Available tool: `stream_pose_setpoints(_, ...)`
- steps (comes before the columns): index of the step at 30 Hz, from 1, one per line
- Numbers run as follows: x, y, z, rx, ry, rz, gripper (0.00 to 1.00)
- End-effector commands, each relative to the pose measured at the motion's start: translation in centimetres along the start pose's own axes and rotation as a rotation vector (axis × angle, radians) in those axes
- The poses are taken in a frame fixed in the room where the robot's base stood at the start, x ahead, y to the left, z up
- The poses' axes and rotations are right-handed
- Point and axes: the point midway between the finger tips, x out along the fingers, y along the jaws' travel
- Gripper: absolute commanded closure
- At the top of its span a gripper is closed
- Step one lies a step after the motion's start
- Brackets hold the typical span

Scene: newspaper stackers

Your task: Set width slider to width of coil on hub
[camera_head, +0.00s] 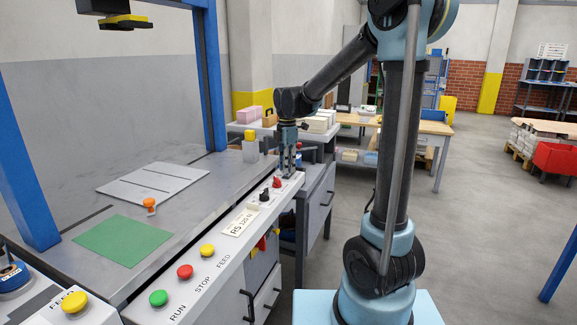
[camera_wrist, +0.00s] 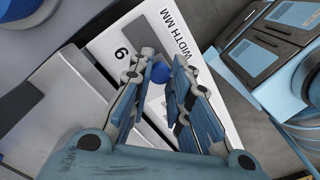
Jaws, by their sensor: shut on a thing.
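My gripper (camera_wrist: 166,76) is shut on a blue slider knob (camera_wrist: 155,92), whose surface shows between the two finger pads in the wrist view. The knob is at a white panel (camera_wrist: 206,112) printed "WIDTH MM", with one digit, 6 or 9, beside it. The fingers hide part of the panel and any other scale marks. In the head view my gripper (camera_head: 288,160) points down at the far end of the long console, and the knob cannot be made out there. I cannot identify a coil on a hub for certain in either view.
The console (camera_head: 219,247) carries red, green, yellow and black controls. A machine bed with a green sheet (camera_head: 123,240) and a blue frame post (camera_head: 208,80) lies left of it. A blue round part (camera_head: 12,275) sits at the left edge.

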Motion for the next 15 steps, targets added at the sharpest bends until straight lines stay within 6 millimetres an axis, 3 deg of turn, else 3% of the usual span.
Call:
stream_pose_setpoints(2, 0.01, -0.17, -0.37, -0.004, 0.007, -0.003, 1.0)
stream_pose_setpoints(3, 0.01, -0.18, -0.38, -0.004, 0.007, -0.004, 0.78)
stream_pose_setpoints(6, 0.02, -0.17, -0.36, -0.005, 0.006, -0.003, 0.61)
stream_pose_setpoints(15, 0.0, -0.12, -0.23, -0.003, 0.004, -0.003, 0.61)
